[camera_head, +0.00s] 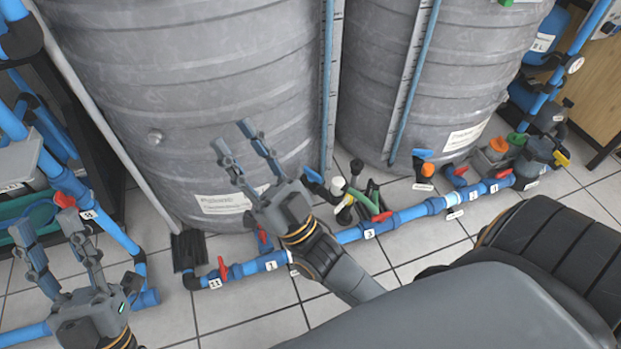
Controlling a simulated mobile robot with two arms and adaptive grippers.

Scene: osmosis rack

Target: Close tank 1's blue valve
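Two large grey ribbed tanks fill the back: a left tank (200,90) and a right tank (440,70). I cannot read which is tank 1. A blue valve handle (313,175) shows at the foot of the left tank, just right of my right gripper. Another blue handle (420,153) is by the right tank's foot. My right gripper (233,138) is open and empty, its fingers in front of the left tank's lower wall. My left gripper (48,238) is open and empty at the lower left, near blue piping. The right gripper and arm hide part of the pipework.
A blue pipe (350,234) with numbered tags runs along the tiled floor. Red handles (222,268), an orange one (427,170) and a yellow one (561,158) stand nearby. A grey slanted pole (110,140) is at the left. Tiles in front of the pipe are partly free.

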